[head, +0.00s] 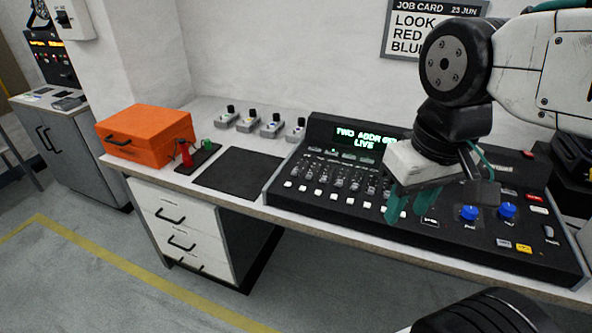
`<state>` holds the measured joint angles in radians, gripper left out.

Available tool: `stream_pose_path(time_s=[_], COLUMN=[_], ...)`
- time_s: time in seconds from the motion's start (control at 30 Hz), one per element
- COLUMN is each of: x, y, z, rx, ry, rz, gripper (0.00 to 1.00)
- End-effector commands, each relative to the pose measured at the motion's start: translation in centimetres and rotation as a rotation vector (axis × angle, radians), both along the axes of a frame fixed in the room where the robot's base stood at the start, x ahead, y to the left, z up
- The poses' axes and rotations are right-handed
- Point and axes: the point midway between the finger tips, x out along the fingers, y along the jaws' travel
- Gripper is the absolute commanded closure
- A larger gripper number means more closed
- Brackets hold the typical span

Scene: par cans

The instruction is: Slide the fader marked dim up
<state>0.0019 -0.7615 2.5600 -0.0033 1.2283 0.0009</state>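The black lighting console (470,238) sits on the right of the bench, with a row of small faders (340,181) across its left half. The labels are too small to read, so I cannot tell which fader is marked dim; it may be behind my gripper. My gripper (408,207) has two teal fingers pointing down over the middle of the console, right of the visible faders. The fingers are apart with a gap between them, and I see nothing held. Whether the tips touch the console is unclear.
The console's green display (361,139) shows "TWO ADDR..." and "LIVE", partly covered. Blue knobs (469,212) stand right of my gripper. A dark mat (240,172), an orange case (146,134) and small grey units (271,127) lie left. A job card (410,32) hangs behind.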

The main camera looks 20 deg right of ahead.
Motion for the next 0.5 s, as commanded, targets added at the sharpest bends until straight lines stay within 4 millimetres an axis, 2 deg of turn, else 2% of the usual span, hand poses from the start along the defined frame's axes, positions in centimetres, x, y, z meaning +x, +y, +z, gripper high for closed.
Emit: stream_pose_path(time_s=[0.17, 0.2, 0.3, 0.4, 0.5], x=[0.0, 0.0, 0.2, 0.8, 2.6], y=[0.0, 0.0, 0.2, 0.6, 0.9], z=[0.0, 0.0, -0.4, -1.3, -1.9], rx=[0.0, 0.0, 0.0, 0.0, -0.01], ry=[0.0, 0.0, 0.02, 0.076, 0.142], rz=[0.0, 0.001, 0.009, 0.023, 0.046], gripper=[0.64, 0.75, 1.0, 1.0, 1.0])
